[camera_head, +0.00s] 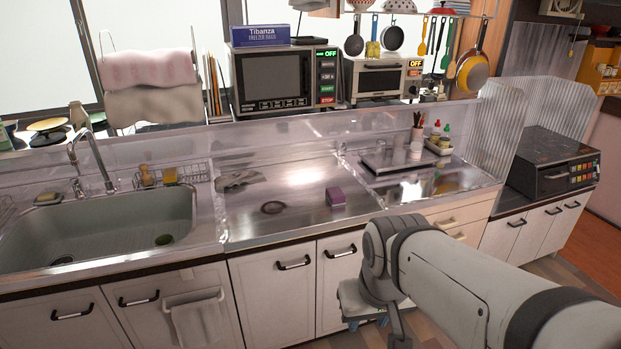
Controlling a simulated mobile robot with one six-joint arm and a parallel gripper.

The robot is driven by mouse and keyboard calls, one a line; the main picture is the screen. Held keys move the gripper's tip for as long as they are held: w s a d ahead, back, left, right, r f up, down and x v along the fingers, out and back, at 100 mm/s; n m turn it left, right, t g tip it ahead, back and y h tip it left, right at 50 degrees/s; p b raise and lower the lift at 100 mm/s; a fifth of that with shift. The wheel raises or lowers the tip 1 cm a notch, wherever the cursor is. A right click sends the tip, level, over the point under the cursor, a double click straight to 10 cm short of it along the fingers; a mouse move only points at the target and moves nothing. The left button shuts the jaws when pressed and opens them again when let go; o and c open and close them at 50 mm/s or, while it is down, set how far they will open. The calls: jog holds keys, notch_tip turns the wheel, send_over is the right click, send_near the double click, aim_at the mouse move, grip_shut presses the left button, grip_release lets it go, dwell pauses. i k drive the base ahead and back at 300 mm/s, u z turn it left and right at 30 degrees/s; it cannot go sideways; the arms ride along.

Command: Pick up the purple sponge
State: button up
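The purple sponge (335,196) is a small block lying on the steel counter (290,222), right of its middle and behind the front edge. My arm reaches in from the lower right, and its wrist is in front of the cabinets, below the counter edge. My gripper (366,323) is low in front of the cabinet doors, nearer to me than the sponge and apart from it. It is mostly hidden behind my wrist, so its fingers do not show clearly.
A sink (100,229) with a faucet (92,160) is on the left. A grey cloth (240,179) and a dark round mark lie on the counter. A tray (392,160) with bottles stands at the back right. A stove (551,163) is far right. The counter around the sponge is clear.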

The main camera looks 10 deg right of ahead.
aim_at(336, 197)
jog(key=u, duration=0.05)
jog(key=i, duration=1.65)
jog(key=z, duration=0.1)
